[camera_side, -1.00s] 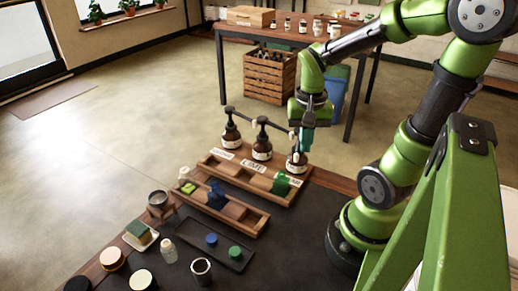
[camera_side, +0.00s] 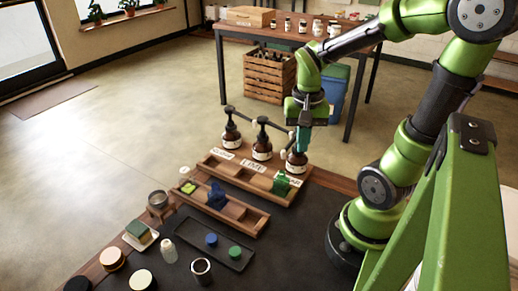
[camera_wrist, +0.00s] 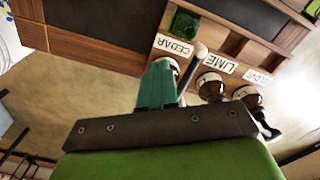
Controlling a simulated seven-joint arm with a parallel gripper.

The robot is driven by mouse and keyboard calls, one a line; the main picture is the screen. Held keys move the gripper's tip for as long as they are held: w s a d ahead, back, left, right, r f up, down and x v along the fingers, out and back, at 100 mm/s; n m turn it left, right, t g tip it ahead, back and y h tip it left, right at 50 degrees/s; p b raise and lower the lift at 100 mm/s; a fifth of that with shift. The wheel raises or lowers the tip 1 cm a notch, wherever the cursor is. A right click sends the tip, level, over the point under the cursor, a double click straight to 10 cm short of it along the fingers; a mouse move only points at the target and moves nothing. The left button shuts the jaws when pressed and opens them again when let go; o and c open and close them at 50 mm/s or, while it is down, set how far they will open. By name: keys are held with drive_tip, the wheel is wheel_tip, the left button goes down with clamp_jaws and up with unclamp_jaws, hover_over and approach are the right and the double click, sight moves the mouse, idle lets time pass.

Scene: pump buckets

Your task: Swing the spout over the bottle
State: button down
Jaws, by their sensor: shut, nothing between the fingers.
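Three brown pump bottles stand in a row behind the wooden rack: the clove one (camera_side: 231,138), the lime one (camera_side: 262,148) and the cedar one (camera_side: 296,162). Dark spouts (camera_side: 277,127) reach rightward from the two left pumps. My gripper (camera_side: 302,150) is shut and empty, pointing down at the cedar pump and hiding its top. In the wrist view its teal fingers (camera_wrist: 157,85) are beside a rod with a pale round end (camera_wrist: 200,48); I cannot tell which pump it belongs to or whether they touch. A green bottle (camera_side: 281,184) sits in the rack's cedar slot.
A second wooden rack (camera_side: 240,212) holds a blue bottle (camera_side: 216,196). In front are a black tray (camera_side: 222,250) with blue and green caps, a clear bottle (camera_side: 168,250) and several jars. Behind stands a table (camera_side: 290,38) with a crate below.

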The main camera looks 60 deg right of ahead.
wheel_tip(320, 180, up, 7)
idle(0.6)
drive_tip(key=shift+f, duration=0.15)
